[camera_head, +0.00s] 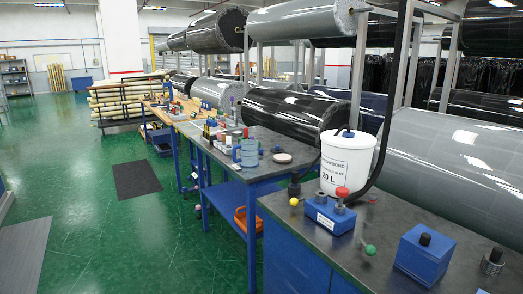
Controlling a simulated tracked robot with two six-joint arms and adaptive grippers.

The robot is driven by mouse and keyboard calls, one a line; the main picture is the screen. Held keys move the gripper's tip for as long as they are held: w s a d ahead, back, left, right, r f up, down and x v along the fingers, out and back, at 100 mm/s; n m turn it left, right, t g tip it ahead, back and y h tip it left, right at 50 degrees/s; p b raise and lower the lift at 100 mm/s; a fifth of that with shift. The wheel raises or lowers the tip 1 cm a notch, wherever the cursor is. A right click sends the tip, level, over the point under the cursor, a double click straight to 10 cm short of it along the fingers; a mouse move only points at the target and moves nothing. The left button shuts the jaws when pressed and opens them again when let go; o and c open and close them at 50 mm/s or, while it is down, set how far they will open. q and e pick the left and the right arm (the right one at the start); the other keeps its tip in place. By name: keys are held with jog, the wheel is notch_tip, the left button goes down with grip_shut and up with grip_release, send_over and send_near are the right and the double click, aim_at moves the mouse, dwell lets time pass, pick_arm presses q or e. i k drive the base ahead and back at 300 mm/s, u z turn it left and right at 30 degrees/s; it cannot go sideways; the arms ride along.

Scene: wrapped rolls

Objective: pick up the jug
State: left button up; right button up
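A light blue jug (249,153) stands upright on the dark top of the middle workbench (270,168), close to its front edge. It is small in the picture, and a handle seems to be on its left side. Small bottles and other items stand close behind it and to its left. Neither my left nor my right gripper shows in the head view, so I cannot see where they are relative to the jug.
A white 20 L bucket (346,163) stands on the nearer blue bench, with a blue block with knobs (329,215) and a blue box (424,255). A small round dish (282,158) lies right of the jug. Large wrapped rolls (296,113) hang behind. Green floor (120,235) is mostly clear.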

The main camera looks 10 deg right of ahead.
aim_at(250, 153)
jog(key=z, duration=0.05)
jog(key=i, duration=0.85)
jog(key=k, duration=0.65)
jog(key=u, duration=0.45)
jog(key=i, duration=1.05)
jog(key=u, duration=0.7)
jog(key=i, duration=1.4)
jog(key=z, duration=0.65)
jog(key=i, duration=1.15)
jog(key=z, duration=0.75)
jog(key=k, duration=0.75)
jog(key=z, duration=0.05)
